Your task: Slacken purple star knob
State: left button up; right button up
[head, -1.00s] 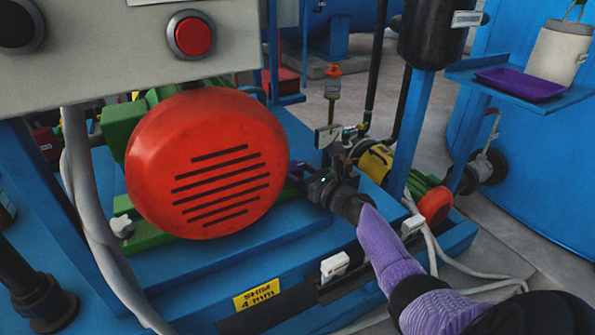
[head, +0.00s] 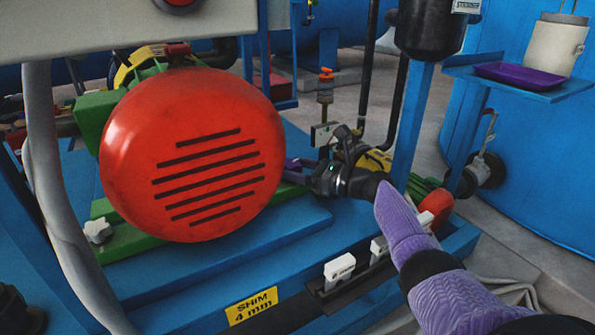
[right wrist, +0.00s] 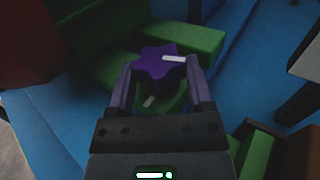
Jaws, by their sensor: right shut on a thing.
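The purple star knob (right wrist: 163,64) sits between the two fingers of my right gripper (right wrist: 160,85) in the right wrist view. It has a white mark on one arm, and green metal lies beneath and behind it. The right gripper is shut on the knob, one finger on each side. In the head view the right gripper (head: 297,172) reaches in beside the large red motor cover (head: 195,155), and the knob cannot be made out there. My left gripper is not in view.
A blue base frame (head: 210,275) carries a yellow "SHIM 4 mm" label (head: 251,306) and white blocks (head: 339,270) along its front edge. A blue post (head: 408,130) stands right of the gripper. A purple tray (head: 520,75) lies on a blue shelf. A grey hose hangs at left.

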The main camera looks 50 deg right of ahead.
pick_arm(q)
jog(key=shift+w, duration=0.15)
pick_arm(e)
jog(key=o, duration=1.3)
jog(key=shift+c, duration=0.2)
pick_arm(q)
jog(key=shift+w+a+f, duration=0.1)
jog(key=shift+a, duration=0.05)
pick_arm(e)
jog(key=p+v, duration=0.2)
jog(key=v, duration=0.1)
jog(key=r+p+v, duration=0.1)
jog(key=v, duration=0.1)
jog(key=shift+s+d, duration=0.1)
jog(key=v, duration=0.1)
jog(key=p+v, duration=0.1)
jog(key=v, duration=0.2)
jog(key=shift+s+f+p, duration=0.15)
jog(key=shift+f+p, duration=0.2)
jog(key=shift+p, duration=0.05)
jog(key=shift+s+f, duration=0.1)
jog(key=shift+s, duration=0.05)
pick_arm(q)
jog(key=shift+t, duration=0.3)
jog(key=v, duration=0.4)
